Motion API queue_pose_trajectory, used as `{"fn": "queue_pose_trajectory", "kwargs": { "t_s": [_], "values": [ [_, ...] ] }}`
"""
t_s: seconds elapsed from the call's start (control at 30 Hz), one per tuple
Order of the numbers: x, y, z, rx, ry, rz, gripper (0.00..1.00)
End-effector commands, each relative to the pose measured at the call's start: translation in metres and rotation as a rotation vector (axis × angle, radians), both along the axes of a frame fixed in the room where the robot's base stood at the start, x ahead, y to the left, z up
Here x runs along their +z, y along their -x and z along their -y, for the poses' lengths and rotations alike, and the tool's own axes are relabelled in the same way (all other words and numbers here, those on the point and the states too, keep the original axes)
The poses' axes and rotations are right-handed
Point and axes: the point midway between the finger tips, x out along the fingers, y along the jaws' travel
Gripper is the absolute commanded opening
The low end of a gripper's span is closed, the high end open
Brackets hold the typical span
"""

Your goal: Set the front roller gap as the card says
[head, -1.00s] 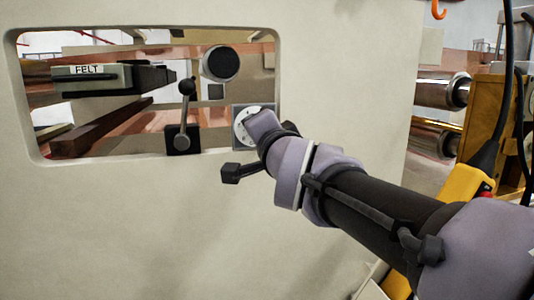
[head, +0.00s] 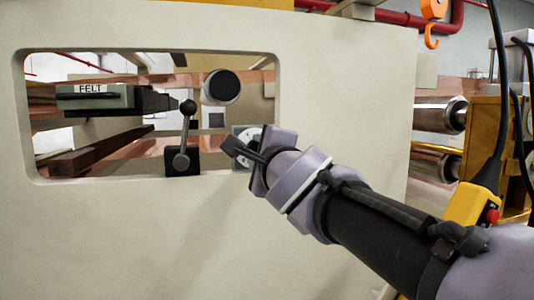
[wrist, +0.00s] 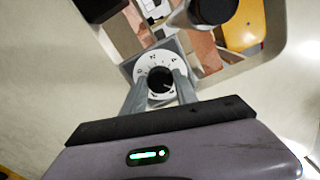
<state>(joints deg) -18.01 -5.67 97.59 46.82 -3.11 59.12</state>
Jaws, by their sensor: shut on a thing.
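A black knob (wrist: 161,79) sits in the middle of a white dial (wrist: 150,60) on a grey square plate (wrist: 126,66). The dial carries small dark marks around its rim, too small to read surely. My gripper (wrist: 160,82) is shut on the knob, one finger on each side. In the head view the white dial (head: 248,135) shows at the lower right corner of the window, mostly hidden behind my wrist; the fingertips are hidden there. I see no readable card in either view.
A black lever (head: 187,130) on a dark block stands left of the dial. A box marked FELT (head: 94,97) is at the window's left. Steel rollers (head: 440,116) and a yellow control box (head: 472,204) are at right.

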Motion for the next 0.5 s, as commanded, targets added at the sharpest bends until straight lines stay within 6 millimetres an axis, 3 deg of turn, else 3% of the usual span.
{"fn": "queue_pose_trajectory", "kwargs": {
  "t_s": [0.5],
  "values": [
    [0.0016, 0.0001, 0.0004, -0.001, -0.063, -0.015, 0.00]
  ]
}}
